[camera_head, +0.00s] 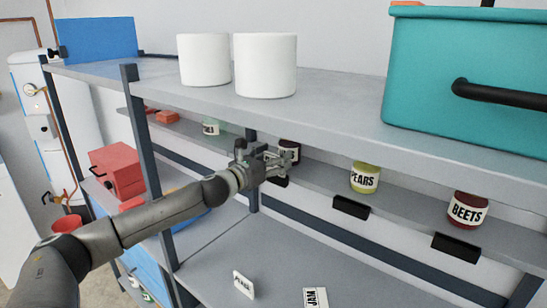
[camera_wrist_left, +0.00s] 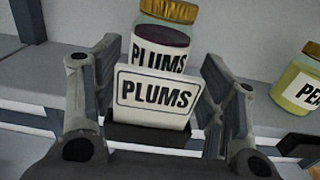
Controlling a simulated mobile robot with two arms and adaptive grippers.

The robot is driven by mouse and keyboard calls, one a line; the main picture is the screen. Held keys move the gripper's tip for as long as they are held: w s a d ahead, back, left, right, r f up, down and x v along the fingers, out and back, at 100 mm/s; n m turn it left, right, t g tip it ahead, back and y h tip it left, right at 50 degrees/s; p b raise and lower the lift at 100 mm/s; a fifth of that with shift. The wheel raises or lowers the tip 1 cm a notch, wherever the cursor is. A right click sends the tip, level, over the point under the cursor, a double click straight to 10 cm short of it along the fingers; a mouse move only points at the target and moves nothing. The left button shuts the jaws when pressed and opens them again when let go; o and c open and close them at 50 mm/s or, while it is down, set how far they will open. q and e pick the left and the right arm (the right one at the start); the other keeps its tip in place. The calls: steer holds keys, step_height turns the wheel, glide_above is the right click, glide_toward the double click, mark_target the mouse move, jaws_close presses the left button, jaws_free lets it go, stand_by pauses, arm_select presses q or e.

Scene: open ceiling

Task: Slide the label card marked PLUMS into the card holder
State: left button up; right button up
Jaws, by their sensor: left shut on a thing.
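The PLUMS jar (camera_wrist_left: 160,52), with a gold lid, stands just behind the card. My right gripper is not in view.
A yellow PEARS jar (camera_head: 364,177) and a red BEETS jar (camera_head: 467,210) stand to the right, with black holders (camera_head: 351,207) below. Two cards (camera_head: 243,284), one reading JAM (camera_head: 316,299), lie on the lower shelf. The upper shelf (camera_head: 330,96) overhangs with white canisters (camera_head: 265,65) and a teal bin (camera_head: 450,60).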

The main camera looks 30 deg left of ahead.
arm_select(q)
steer(key=shift+f+b, duration=0.65)
steer(key=shift+f, duration=0.35)
steer(key=o, duration=0.9)
steer(key=shift+o, duration=0.2)
steer(key=shift+s, duration=0.1)
steer(key=s, duration=1.1)
steer(key=shift+s+a, duration=0.35)
steer(key=shift+a, duration=0.1)
stand_by(0.3)
